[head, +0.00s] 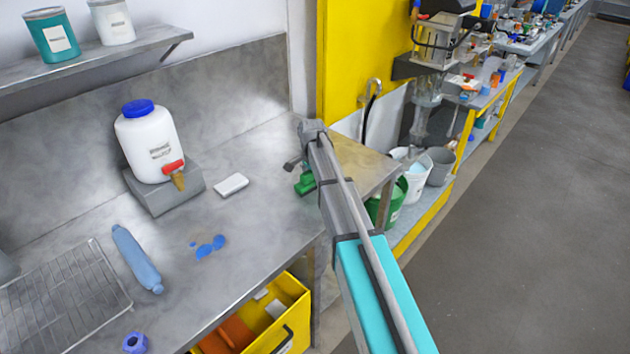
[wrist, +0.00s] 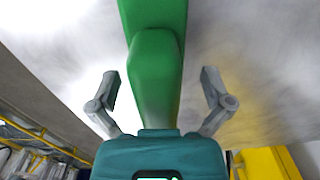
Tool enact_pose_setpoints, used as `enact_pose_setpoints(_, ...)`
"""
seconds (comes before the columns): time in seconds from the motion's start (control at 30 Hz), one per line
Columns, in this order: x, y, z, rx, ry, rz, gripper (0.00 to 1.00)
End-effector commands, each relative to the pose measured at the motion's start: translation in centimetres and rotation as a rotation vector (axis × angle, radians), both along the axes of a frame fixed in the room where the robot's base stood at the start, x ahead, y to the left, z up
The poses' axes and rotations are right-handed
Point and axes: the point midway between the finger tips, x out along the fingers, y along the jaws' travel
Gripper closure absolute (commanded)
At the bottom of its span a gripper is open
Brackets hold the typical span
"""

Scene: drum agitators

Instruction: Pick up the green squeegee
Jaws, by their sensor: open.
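The green squeegee (head: 305,184) lies at the right end of the grey metal bench in the head view, partly hidden by my arm. In the wrist view the green squeegee (wrist: 154,70) fills the upper middle, its handle running down towards the teal gripper body. My gripper (wrist: 162,88) is open, with one grey finger on each side of the handle. A gap shows on both sides, and neither finger appears to touch it. In the head view my gripper is mostly hidden by my own arm, just above the squeegee.
A yellow bin (head: 289,291) stands below. Buckets (head: 440,166) stand right.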

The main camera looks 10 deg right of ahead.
Motion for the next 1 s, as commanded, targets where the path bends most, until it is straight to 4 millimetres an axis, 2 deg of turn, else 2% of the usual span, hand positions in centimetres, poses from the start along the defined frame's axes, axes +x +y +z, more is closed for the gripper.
enact_pose_setpoints(0.23, -0.01, 0.01, 0.0, 0.0, 0.0, 0.0, 0.0)
enact_pose_setpoints(0.27, 0.0, 0.01, 0.0, 0.0, 0.0, 0.0, 0.04)
enact_pose_setpoints(0.73, 0.0, 0.0, 0.0, 0.0, 0.0, 0.0, 0.91)
enact_pose_setpoints(0.77, 0.01, 0.01, 0.0, 0.0, 0.0, 0.0, 0.94)
enact_pose_setpoints(1.0, 0.01, 0.0, 0.02, 0.0, 0.0, 0.0, 0.95)
